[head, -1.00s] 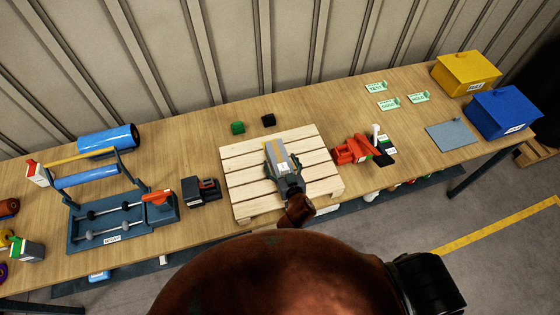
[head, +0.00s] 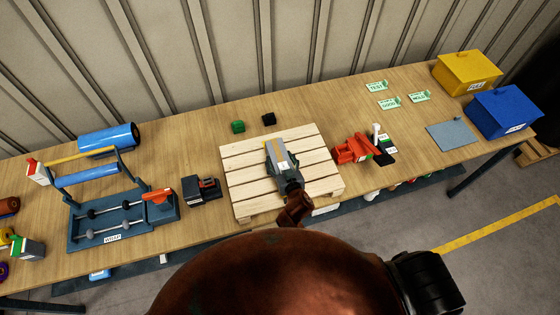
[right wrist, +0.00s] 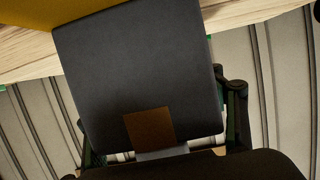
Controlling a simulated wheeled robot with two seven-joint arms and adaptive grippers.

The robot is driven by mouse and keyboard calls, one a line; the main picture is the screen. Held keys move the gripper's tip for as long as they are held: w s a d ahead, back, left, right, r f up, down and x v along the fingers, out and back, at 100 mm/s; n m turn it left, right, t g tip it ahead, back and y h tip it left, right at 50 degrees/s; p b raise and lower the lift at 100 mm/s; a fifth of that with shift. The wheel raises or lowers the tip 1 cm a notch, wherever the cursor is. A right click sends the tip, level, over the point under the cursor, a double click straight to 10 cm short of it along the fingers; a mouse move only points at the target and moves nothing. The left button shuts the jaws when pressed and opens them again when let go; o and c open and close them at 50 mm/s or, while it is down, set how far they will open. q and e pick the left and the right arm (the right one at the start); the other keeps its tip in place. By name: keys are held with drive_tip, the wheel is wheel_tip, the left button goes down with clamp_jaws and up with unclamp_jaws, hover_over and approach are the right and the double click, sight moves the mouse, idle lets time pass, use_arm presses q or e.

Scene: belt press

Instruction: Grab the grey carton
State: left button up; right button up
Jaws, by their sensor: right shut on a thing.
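The grey carton (head: 279,152) is at the wooden pallet in the middle of the bench in the head view, with a yellow strip along its top. My right gripper (head: 285,168) is shut on it, reaching in from the front. In the right wrist view the carton (right wrist: 140,70) fills the middle as a dark grey face with a brown patch, and gripper fingers show at both sides. I cannot tell whether the carton touches the pallet. My left gripper is not in view.
The pallet (head: 241,180) carries nothing else. A red tool (head: 352,149) stands to its right and a black device (head: 201,189) to its left. Blue (head: 505,112) and yellow (head: 466,75) boxes stand far right.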

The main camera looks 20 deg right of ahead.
sight(279, 156)
drive_tip(key=shift+r, duration=0.1)
drive_tip(key=c, duration=0.5)
wheel_tip(279, 156, up, 10)
drive_tip(key=shift+r+p, duration=0.1)
drive_tip(key=shift+p, duration=0.35)
